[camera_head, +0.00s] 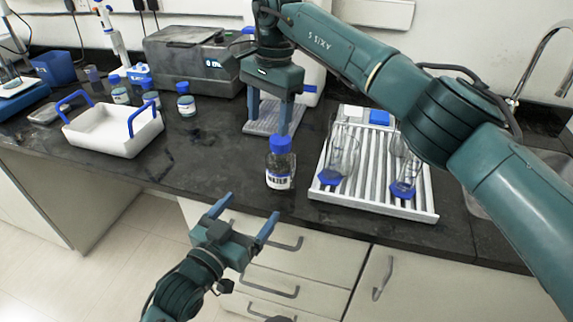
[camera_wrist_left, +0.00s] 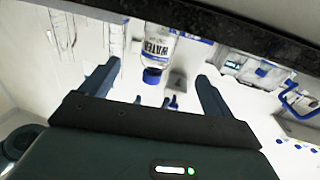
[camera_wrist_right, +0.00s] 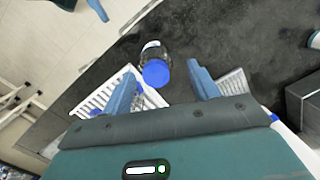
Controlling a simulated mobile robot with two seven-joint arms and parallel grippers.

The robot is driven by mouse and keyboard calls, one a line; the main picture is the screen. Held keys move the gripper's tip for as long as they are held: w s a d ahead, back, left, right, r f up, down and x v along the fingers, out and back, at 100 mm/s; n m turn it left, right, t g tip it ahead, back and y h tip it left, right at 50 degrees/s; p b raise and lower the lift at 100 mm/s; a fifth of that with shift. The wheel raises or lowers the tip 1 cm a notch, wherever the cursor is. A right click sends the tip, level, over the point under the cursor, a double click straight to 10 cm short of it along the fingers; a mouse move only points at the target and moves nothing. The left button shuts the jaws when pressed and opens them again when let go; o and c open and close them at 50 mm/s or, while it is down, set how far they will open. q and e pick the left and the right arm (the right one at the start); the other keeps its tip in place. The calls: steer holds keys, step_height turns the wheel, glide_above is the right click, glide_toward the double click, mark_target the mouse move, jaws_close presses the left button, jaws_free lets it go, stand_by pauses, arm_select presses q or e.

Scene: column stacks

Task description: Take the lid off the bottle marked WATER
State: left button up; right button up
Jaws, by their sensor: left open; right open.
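The WATER bottle (camera_head: 280,172) is clear with a white label and a blue lid (camera_head: 280,144). It stands upright near the counter's front edge, lid on. Its label reads WATER in the left wrist view (camera_wrist_left: 153,45). My right gripper (camera_head: 268,124) is open, pointing down just behind and above the lid. In the right wrist view the lid (camera_wrist_right: 156,72) shows between the fingertips, not touched as far as I can see. My left gripper (camera_head: 246,214) is open and empty, in front of the counter edge and lower than the bottle. Its fingers point toward the bottle.
A white rack (camera_head: 375,190) with upturned glassware stands right of the bottle. A white tray (camera_head: 110,140) with blue handles is at left. Several other blue-lidded bottles (camera_head: 186,104) stand behind it, near a grey machine (camera_head: 190,62). The counter left of the bottle is clear.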

mark_target(280, 170)
steer(key=shift+w+d+r+h, duration=0.25)
steer(key=shift+d+r+h, duration=0.05)
steer(key=shift+d+r, duration=0.25)
steer(key=shift+w+d+r+h, duration=0.25)
steer(key=shift+d+r+h, duration=0.05)
steer(key=shift+d+r, duration=0.25)
arm_select(q)
steer(key=x, duration=1.3)
steer(key=shift+w+d+r, duration=0.25)
steer(key=shift+r, duration=0.1)
steer(key=shift+c, duration=0.5)
